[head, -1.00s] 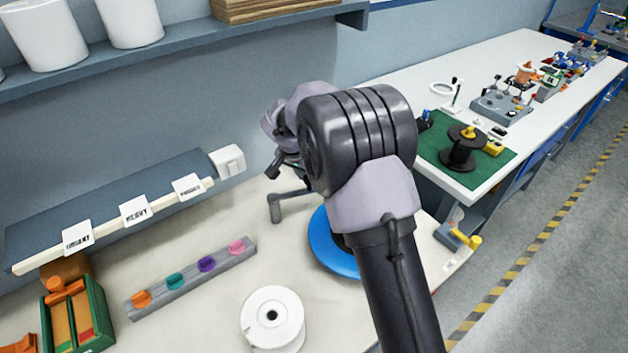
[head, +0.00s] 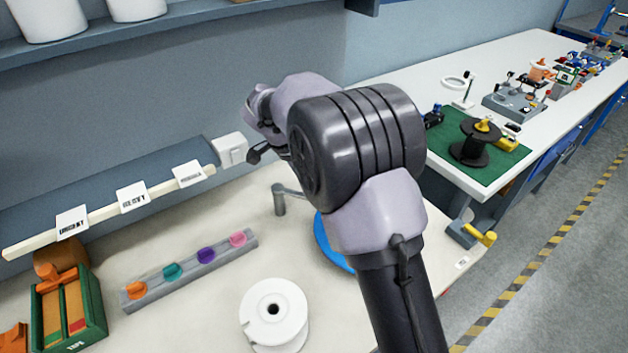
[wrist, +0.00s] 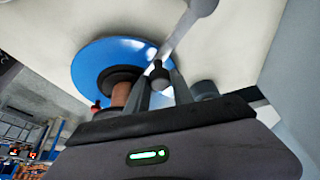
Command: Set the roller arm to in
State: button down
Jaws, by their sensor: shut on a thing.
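The roller arm (wrist: 185,30) is a light grey bar in the wrist view. It runs from a rounded end at the top edge down to a dark knob (wrist: 158,70). My gripper (wrist: 161,80) has its two fingers closed on this knob. In the head view, part of the roller arm (head: 290,191) and a grey upright post (head: 279,204) at its left end show left of my arm. The rest, with my gripper's fingertips, is hidden behind my arm there. The bar crosses the edge of a blue disc (wrist: 95,58). No "in" marking is readable.
The blue disc (head: 326,246) is partly behind my arm. A white spool (head: 290,318), a rail with coloured knobs (head: 190,270) and a green box (head: 92,300) are on the pale table. A white switch box (head: 231,150) is at the wall. Bare tabletop lies around the post.

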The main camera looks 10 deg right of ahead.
dwell(0.4)
jog(key=c, duration=1.1)
grip_release()
jog(key=shift+s, duration=0.1)
jog(key=p+v, duration=0.6)
jog(key=v, duration=1.1)
jog(key=shift+a, duration=0.2)
jog(key=shift+r, duration=0.15)
